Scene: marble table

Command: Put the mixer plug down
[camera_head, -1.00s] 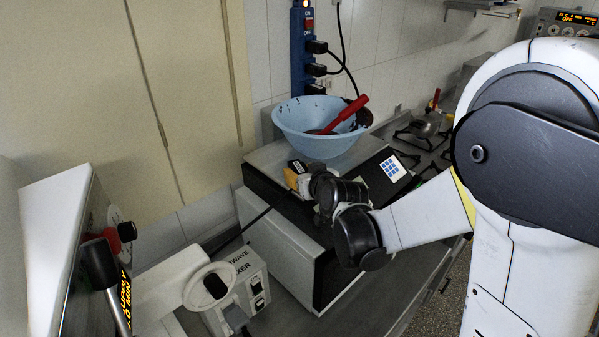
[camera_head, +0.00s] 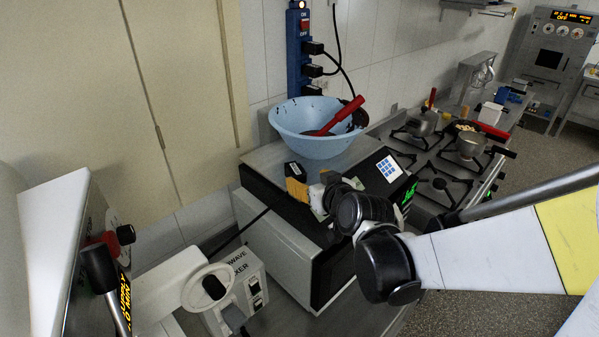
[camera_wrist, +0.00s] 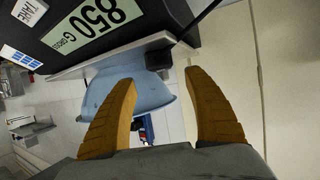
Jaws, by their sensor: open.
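A small dark block, which looks like the mixer plug (camera_head: 294,170), is on or just above the pale top of the scale, near its left edge. In the wrist view the plug (camera_wrist: 158,60) shows beyond and between the fingertips; contact with the scale is hard to judge. A black cable (camera_head: 252,224) runs from the white mixer (camera_head: 238,280) up toward it. My gripper (camera_head: 297,186) has yellow fingers beside the plug. In the wrist view my gripper (camera_wrist: 160,76) is spread wide, with a gap between its fingers.
The scale (camera_head: 265,160) bears a blue bowl (camera_head: 315,145) with a red-handled utensil (camera_head: 345,115). A blue socket strip (camera_head: 299,60) with black plugs hangs on the wall behind. A stove (camera_head: 440,160) with pots stands to the right. A cabinet door fills the left.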

